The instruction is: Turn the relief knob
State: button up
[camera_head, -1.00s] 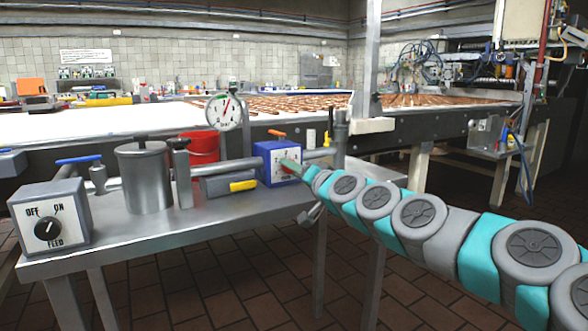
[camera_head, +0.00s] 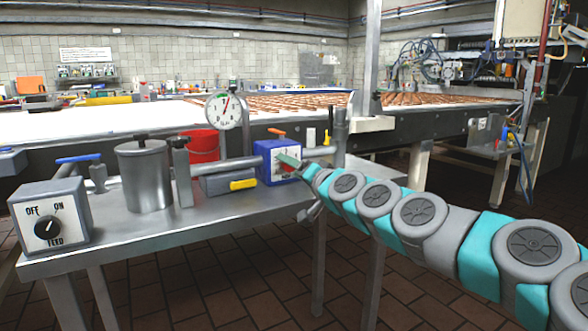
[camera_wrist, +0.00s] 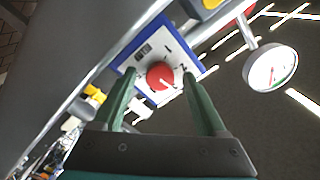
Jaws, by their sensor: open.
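The relief knob (camera_wrist: 160,76) is a round red knob on the white face of a blue box (camera_head: 265,170). In the wrist view it sits between the two green fingers of my gripper (camera_wrist: 159,77), one finger on each side. The fingers are apart; I cannot tell whether either touches the knob. The white face has numbers and marks around the knob. In the head view my gripper (camera_head: 287,163) is in front of the box's face and hides most of the knob.
A pressure gauge (camera_head: 223,111) stands behind the box and also shows in the wrist view (camera_wrist: 270,67). A feed switch box (camera_head: 50,218), a metal pot (camera_head: 145,176) and a yellow-handled valve (camera_head: 243,185) are on the metal table (camera_head: 190,222). A red bucket (camera_head: 204,146) is behind.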

jog(key=v, duration=0.7)
jog(key=shift+s+d+b, duration=0.25)
jog(key=shift+s+b, duration=0.1)
